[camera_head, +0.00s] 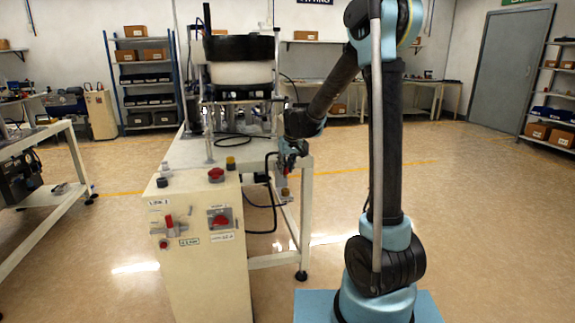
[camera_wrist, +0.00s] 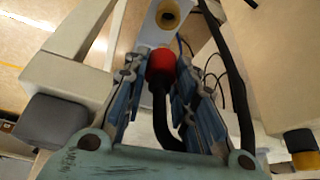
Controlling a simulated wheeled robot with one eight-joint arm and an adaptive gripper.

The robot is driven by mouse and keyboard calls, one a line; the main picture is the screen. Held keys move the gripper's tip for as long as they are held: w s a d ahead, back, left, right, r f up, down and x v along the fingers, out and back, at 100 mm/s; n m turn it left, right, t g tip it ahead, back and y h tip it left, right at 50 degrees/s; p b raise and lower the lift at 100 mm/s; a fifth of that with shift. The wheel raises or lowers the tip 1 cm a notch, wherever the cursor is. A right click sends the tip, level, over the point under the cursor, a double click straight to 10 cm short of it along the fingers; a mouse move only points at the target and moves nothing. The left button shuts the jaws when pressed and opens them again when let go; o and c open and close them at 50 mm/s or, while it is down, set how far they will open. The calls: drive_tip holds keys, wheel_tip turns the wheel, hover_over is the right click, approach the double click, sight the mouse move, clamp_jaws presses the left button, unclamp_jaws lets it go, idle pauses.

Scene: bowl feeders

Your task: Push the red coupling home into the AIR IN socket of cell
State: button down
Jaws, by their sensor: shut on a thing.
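In the wrist view, my gripper (camera_wrist: 160,78) is shut on the red coupling (camera_wrist: 161,62), with a blue-padded finger on either side. A black hose runs from the coupling back between the fingers and bends to the right. A round port with a yellowish ring and dark centre (camera_wrist: 168,14) lies beyond the coupling on a pale plate, apart from it in the picture. I cannot read any socket label. In the head view, my gripper (camera_head: 289,160) is small beside the right end of the bowl feeder's table (camera_head: 190,152), and the coupling is hard to make out.
A white control cabinet (camera_head: 205,270) with red knobs stands at the front left of the feeder. A black bowl (camera_head: 240,47) sits above the table. A loose black cable (camera_head: 262,231) hangs by the table's right end. Floor to the right is clear.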

sight(286, 174)
drive_tip(key=shift+f, duration=2.3)
drive_tip(key=shift+s+r, duration=0.1)
drive_tip(key=shift+s, duration=0.05)
drive_tip(key=shift+f, duration=1.45)
idle(1.3)
drive_tip(key=c, duration=1)
unclamp_jaws()
drive_tip(key=shift+c, duration=0.2)
drive_tip(key=shift+s, duration=0.1)
